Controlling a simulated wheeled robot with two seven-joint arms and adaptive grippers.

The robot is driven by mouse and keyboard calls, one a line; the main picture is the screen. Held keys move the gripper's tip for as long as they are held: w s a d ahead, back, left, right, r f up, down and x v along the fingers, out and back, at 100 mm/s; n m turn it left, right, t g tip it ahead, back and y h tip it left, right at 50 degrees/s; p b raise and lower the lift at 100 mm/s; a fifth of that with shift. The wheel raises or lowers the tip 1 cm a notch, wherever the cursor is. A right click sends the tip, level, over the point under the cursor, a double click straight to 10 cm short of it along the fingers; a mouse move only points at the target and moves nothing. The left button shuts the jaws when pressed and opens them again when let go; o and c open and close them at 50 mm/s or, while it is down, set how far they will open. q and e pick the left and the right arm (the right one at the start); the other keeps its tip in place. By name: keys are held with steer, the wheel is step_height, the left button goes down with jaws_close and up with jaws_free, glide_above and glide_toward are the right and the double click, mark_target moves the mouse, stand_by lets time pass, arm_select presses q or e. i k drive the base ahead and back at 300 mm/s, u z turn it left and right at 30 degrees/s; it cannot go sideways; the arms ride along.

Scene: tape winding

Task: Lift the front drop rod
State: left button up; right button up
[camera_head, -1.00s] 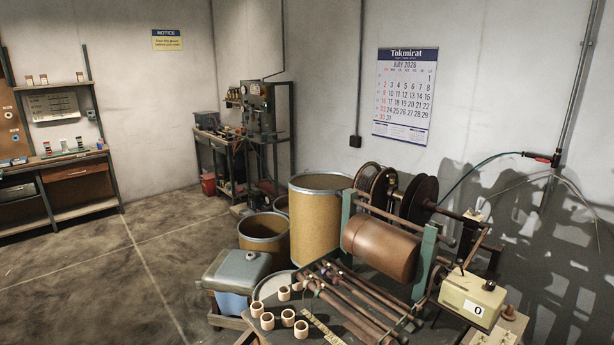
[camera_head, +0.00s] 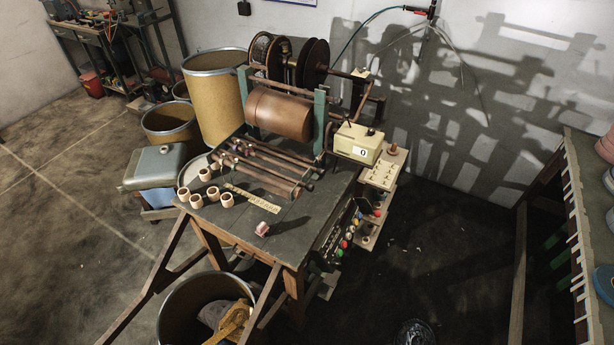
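The winding machine stands on a dark-topped table (camera_head: 292,218), with a large brown drum (camera_head: 278,114) between green uprights. Several brown rods (camera_head: 268,168) lie side by side in front of the drum, low over the tabletop. The frontmost rod (camera_head: 262,178) lies nearest the table's front edge; I cannot tell whether it rests on the table or on supports. Neither of my grippers shows in the head view.
Several tan rings (camera_head: 210,195), a yellow ruler-like strip (camera_head: 252,197) and a small pink object (camera_head: 262,229) sit on the table. A cream counter box (camera_head: 358,144) reads 0. Bins stand left and below. Dark floor at right is mostly open, before a rack (camera_head: 573,245).

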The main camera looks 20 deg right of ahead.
mark_target(310, 187)
steer(key=z, duration=0.9)
steer(key=k, duration=0.35)
steer(key=u, duration=0.85)
